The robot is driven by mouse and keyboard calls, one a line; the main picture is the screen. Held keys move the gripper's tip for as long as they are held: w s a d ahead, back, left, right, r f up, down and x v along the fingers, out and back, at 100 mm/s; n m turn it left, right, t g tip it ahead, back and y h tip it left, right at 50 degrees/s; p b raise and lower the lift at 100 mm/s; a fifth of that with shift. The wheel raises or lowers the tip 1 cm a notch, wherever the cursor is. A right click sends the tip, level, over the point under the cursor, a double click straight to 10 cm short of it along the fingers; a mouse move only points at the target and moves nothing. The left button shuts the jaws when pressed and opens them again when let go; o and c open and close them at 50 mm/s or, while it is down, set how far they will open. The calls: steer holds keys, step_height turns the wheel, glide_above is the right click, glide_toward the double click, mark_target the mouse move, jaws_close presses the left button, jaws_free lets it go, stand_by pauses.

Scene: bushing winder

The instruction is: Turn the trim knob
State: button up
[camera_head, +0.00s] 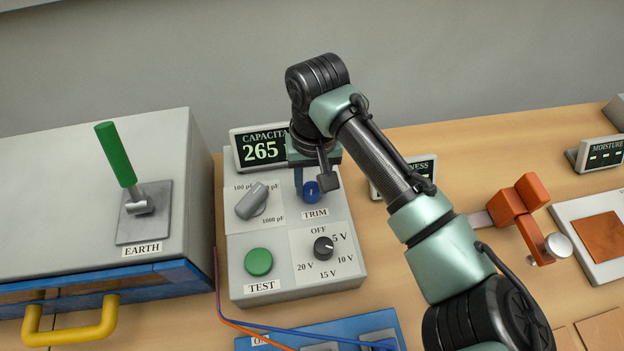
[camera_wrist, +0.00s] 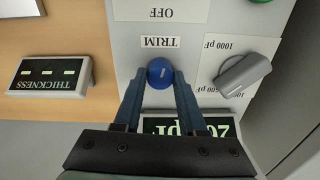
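The trim knob (camera_head: 311,192) is a small blue round knob above the TRIM label on the grey control panel (camera_head: 240,288). In the wrist view the blue knob (camera_wrist: 160,72) has a pale mark on its face. My gripper (camera_wrist: 160,78) is over the panel, with its two dark blue fingers one on each side of the knob. The fingertips are very close to the knob's sides; whether they press on it cannot be told. In the head view my wrist hides part of the capacitance display (camera_head: 262,152), which reads 265 in its visible part.
A grey selector (camera_head: 252,201) is left of the knob. A green TEST button (camera_head: 259,262) and a black voltage knob (camera_head: 323,248) are below. A grey cabinet (camera_head: 60,200) with a green EARTH lever (camera_head: 116,155) stands left. A thickness display (camera_wrist: 50,75) is beside the panel.

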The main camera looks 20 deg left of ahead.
jaws_close()
steer(key=shift+n, duration=0.4)
steer(key=shift+a+r+n+p, duration=0.1)
steer(key=shift+n+p, duration=0.5)
steer(key=shift+n, duration=0.4)
steer(key=n+p, duration=0.1)
steer(key=n, duration=0.8)
steer(key=shift+p, duration=0.35)
steer(key=o, duration=0.8)
jaws_free()
steer(key=shift+c, duration=0.2)
